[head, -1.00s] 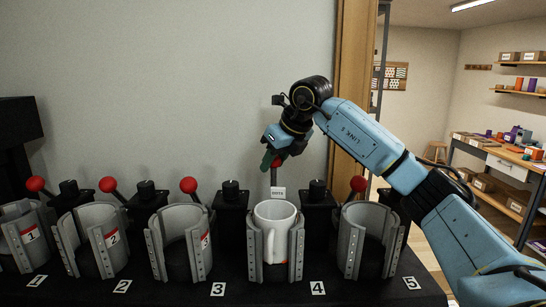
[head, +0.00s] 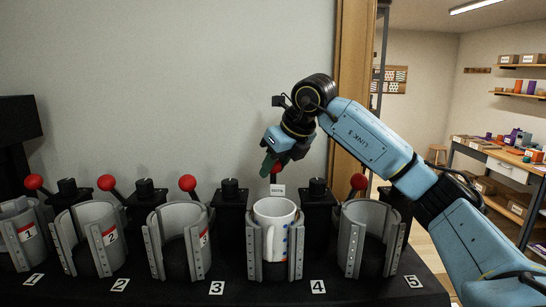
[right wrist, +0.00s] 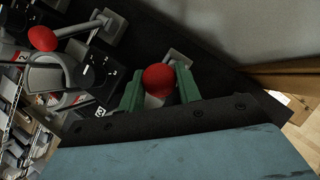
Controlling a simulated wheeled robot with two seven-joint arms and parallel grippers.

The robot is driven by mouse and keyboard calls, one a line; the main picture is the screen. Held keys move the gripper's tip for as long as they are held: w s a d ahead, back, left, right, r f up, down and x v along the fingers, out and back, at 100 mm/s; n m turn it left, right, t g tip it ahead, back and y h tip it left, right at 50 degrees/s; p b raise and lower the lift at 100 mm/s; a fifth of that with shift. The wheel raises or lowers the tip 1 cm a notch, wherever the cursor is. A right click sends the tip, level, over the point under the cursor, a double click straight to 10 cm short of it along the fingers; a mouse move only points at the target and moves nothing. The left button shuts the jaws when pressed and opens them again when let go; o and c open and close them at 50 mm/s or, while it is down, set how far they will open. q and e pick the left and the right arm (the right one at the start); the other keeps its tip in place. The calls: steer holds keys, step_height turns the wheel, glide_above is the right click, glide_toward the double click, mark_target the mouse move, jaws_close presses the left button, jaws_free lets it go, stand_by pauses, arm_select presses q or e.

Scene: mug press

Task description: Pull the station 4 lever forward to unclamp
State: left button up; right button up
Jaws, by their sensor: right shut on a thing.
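The station 4 lever has a red knob (head: 276,168) on a short pale stem behind the clamp. My right gripper (head: 269,165), with green fingers, is at this knob. In the right wrist view the knob (right wrist: 158,80) sits between the two fingers (right wrist: 158,92), which are shut on it. A white mug (head: 273,212) with blue and red marks stands upright in the grey station 4 clamp (head: 254,247), handle toward the front. My left gripper is out of view.
Neighbouring stations hold grey clamps, such as station 3 (head: 157,250) and station 5 (head: 350,248). Their red-knobbed levers, such as the station 3 lever (head: 188,183) and station 5 lever (head: 358,182), stand close by. A wooden post (head: 352,80) rises behind.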

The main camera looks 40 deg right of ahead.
steer(key=shift+s+a+f, duration=0.1)
steer(key=shift+s+a, duration=0.05)
steer(key=shift+s+a+f+b, duration=0.4)
steer(key=shift+s+a+b, duration=0.25)
steer(key=shift+s, duration=0.1)
steer(key=o, duration=0.7)
steer(key=shift+r, duration=0.1)
step_height(320, 180, up, 7)
steer(key=s+p, duration=0.1)
steer(key=p, duration=0.4)
steer(key=shift+p, duration=0.4)
